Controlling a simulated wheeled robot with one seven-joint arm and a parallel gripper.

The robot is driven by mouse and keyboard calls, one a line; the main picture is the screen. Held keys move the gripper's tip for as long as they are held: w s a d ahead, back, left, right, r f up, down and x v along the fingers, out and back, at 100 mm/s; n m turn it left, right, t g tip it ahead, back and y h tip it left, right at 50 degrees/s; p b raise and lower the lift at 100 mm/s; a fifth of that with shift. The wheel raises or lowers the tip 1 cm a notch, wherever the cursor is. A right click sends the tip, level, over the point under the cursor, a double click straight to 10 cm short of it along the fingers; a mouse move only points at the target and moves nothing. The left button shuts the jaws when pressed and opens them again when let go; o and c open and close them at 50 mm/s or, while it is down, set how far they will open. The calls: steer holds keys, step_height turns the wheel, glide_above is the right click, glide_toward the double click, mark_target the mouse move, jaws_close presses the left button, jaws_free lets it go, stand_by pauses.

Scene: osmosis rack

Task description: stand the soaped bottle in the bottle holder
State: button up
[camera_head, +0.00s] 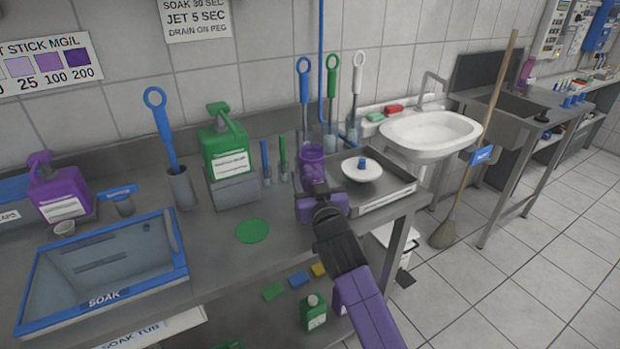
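My gripper (316,190) reaches over the counter from the lower right, just left of the metal tray. A purple, cup-like translucent piece (312,160) shows at or just beyond its tip; I cannot tell whether it is held or stands behind. The fingers are too small and dark to read. No bottle is clearly recognisable as the soaped one. I cannot single out the bottle holder either. A white dish with a blue knob (362,172) sits in the metal tray (392,193) right of my gripper.
A green pump bottle (225,148), brush holder (181,188) and purple pump bottle (60,192) stand along the counter. The blue-rimmed soak tub (34,297) is at left. A green disc (252,231) lies on clear counter.

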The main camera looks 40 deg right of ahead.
steer(key=o, duration=1.9)
steer(key=shift+v, duration=4.85)
steer(key=shift+s, duration=0.15)
steer(key=shift+a, duration=0.1)
